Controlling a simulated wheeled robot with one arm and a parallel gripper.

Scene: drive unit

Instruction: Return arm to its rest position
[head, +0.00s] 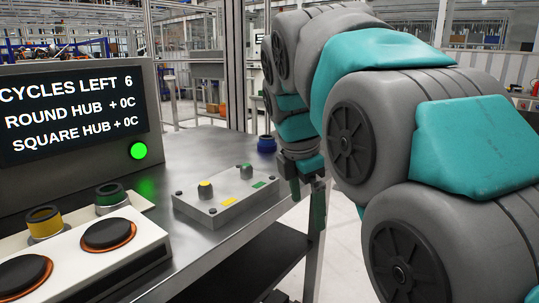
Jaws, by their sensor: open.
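My arm fills the right side of the head view, in grey and teal, bent so that its end hangs down near the table's right edge. My gripper (301,190) points down with its dark fingers spread a little. Nothing shows between the fingers. It is to the right of a grey metal block (226,204), apart from it as far as this view shows.
A metal table (180,150) bears a screen (75,105) reading "CYCLES LEFT 6", a green lamp (138,151), and a white panel (100,262) with black round pads and yellow and green ringed parts. A blue round part (267,144) stands behind my gripper. Pale floor (345,255) is right of the table.

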